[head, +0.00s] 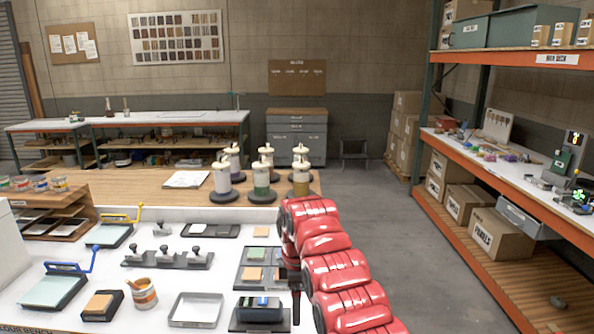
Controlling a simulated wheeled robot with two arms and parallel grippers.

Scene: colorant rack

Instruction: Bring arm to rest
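My red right arm comes in from the bottom right and reaches over the right edge of the white bench (130,262). Its dark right gripper (295,308) points down at the bench's right side, beside a dark box-like device (259,307). The fingers are small and partly hidden by the arm, so I cannot tell whether they are open or hold anything. My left arm and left gripper are not in view.
Several pump canisters, including a green-banded one (262,178), stand on round black bases on the wooden counter behind the arm. Stamps (163,255), a metal tray (196,309) and an orange-banded pot (144,293) occupy the bench. Grey floor (385,235) is clear between bench and right shelving (500,186).

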